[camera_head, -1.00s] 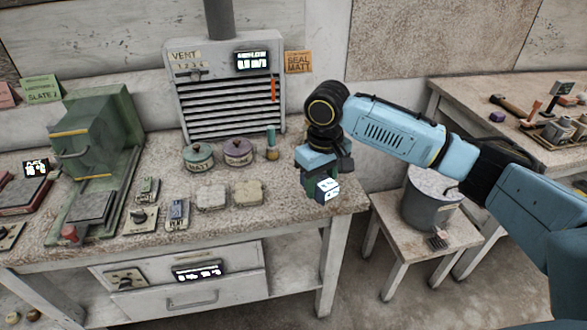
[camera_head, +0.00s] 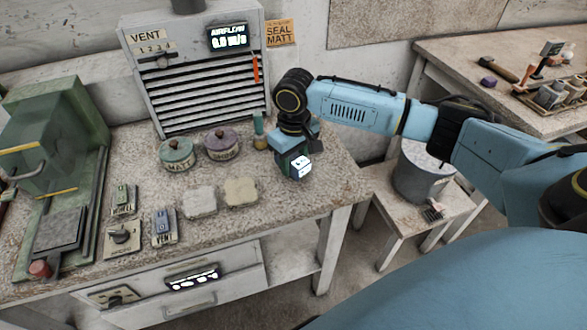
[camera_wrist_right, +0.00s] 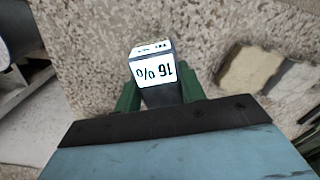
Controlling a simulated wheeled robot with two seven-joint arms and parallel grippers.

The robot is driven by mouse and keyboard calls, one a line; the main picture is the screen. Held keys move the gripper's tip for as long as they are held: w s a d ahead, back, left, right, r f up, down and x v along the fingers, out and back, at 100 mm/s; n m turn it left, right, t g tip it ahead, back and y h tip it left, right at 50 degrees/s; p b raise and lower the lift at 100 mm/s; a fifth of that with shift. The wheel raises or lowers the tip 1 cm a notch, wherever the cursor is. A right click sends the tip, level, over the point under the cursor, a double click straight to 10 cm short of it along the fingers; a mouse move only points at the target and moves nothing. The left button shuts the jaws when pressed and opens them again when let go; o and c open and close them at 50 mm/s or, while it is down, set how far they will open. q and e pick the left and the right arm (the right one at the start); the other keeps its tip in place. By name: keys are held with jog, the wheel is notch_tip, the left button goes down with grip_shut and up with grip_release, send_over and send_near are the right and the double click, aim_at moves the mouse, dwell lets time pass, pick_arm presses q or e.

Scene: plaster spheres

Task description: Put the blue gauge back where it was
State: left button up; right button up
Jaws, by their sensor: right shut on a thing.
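My right gripper (camera_head: 292,158) is shut on a small box-shaped gauge (camera_head: 300,167) with a lit white display. The gauge hangs over the right end of the speckled workbench (camera_head: 320,185); I cannot tell whether it touches the top. My left gripper is not in view.
Two pale slabs (camera_head: 240,192) lie left of the gauge. Teal (camera_head: 177,156) and purple (camera_head: 221,145) lidded pots and a small bottle (camera_head: 260,135) stand behind, before the vent unit (camera_head: 195,85). A grey bucket (camera_head: 420,178) stands on a stool right of the bench.

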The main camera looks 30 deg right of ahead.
aim_at(294, 157)
notch_tip(294, 157, down, 2)
jog(key=shift+f, duration=0.25)
jog(key=shift+f, duration=0.2)
jog(key=o, duration=0.9)
jog(key=shift+r, duration=0.15)
notch_tip(294, 157, up, 12)
jog(key=shift+r+p, duration=0.1)
jog(key=shift+p, duration=0.8)
